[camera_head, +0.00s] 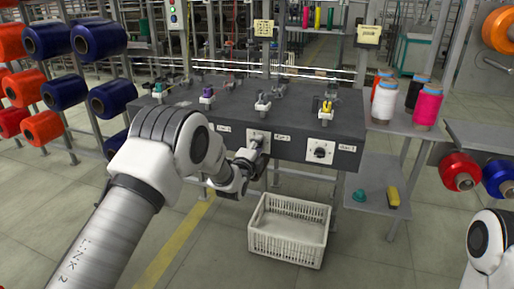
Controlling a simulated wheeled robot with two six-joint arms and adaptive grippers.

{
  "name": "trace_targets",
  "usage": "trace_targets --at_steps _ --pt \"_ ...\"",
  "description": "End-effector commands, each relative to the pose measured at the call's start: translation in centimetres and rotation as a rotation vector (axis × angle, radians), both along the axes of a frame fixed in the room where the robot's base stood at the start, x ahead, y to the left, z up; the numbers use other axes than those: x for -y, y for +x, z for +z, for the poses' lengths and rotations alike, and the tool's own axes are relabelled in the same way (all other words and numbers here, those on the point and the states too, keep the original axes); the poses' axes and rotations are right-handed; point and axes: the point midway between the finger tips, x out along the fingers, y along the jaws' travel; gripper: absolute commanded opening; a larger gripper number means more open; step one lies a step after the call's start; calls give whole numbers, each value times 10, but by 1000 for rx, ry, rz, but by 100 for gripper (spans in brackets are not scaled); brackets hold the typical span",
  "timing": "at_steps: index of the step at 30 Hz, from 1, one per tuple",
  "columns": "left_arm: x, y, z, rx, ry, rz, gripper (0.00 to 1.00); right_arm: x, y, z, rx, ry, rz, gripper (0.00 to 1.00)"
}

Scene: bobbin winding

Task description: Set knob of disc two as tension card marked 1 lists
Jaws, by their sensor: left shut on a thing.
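My left gripper (252,154) reaches the front face of the dark winding bench (232,112) and is shut on a knob. The knob is mostly hidden by the fingers; its white plate (258,135) shows behind them. A white label (283,137) sits just right of this plate, too small to read surely. Another dark knob (319,152) on a white plate is free farther right. A pale card (263,29) with dark marks hangs on the back post, and another card (368,34) hangs on the right post; their text is unreadable. My right gripper is out of view.
A white crate (290,246) stands on the floor below the bench. Cones, including a pink one (428,104), stand on a side table to the right. A teal object (360,196) and a yellow one (393,196) lie on its lower shelf. Bobbin racks flank both sides.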

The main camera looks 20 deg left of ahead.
Motion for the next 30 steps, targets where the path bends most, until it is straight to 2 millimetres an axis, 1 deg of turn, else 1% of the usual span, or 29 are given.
trace_targets --at_steps 14,15,16,17,26,29,30 --pt "1 0 -1 -2 18 -2 0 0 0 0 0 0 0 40" --pt "1 0 -1 -2 18 -2 42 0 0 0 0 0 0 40" --pt "1 0 -1 -2 18 -2 53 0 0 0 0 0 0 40" --pt "1 0 -1 -1 18 -2 59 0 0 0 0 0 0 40" --pt "0 -1 -1 0 16 -1 59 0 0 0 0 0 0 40" --pt "0 -8 -1 -1 16 -1 59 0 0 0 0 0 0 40" --pt "0 -14 -1 -3 16 -1 59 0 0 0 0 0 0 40"
